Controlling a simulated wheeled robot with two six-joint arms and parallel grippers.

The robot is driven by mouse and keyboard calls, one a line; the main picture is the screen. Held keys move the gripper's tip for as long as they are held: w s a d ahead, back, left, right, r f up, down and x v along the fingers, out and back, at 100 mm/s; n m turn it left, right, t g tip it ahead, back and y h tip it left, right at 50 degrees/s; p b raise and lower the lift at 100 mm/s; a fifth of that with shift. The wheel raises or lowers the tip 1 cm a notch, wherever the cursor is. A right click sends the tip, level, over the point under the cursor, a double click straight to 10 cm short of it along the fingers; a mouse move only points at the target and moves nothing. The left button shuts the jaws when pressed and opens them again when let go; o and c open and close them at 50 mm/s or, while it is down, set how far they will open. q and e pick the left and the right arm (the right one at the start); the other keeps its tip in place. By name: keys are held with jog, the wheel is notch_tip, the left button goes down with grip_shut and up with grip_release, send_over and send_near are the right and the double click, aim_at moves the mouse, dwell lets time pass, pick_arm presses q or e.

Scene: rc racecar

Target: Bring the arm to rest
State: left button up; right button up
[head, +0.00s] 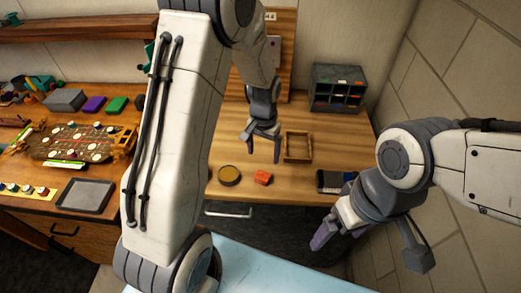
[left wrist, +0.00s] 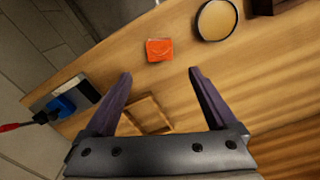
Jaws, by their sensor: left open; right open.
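My left arm (head: 180,110) crosses the head view from the front, rises and bends down over the wooden bench. My left gripper (head: 263,147) hangs above the bench, open and empty, beside the small wooden frame tray (head: 287,158). In the left wrist view its two purple fingers (left wrist: 160,75) are spread with nothing between the tips. The same tray (left wrist: 152,103) shows below and behind them. My right gripper (head: 325,236) is at the lower right, in front of the bench, with no object visible in it; its fingers overlap in this view.
On the bench are an orange-red block (head: 263,177), a round dark-rimmed dish (head: 229,175), a dark and pale item (head: 335,181) and a drawer organiser (head: 337,88). A second bench at left holds a racecar chassis (head: 85,143) and a grey tray (head: 86,196). A block wall (head: 470,60) stands at right.

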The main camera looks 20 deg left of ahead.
pick_arm(q)
jog(key=shift+r, duration=0.9)
jog(key=shift+d+r, duration=0.1)
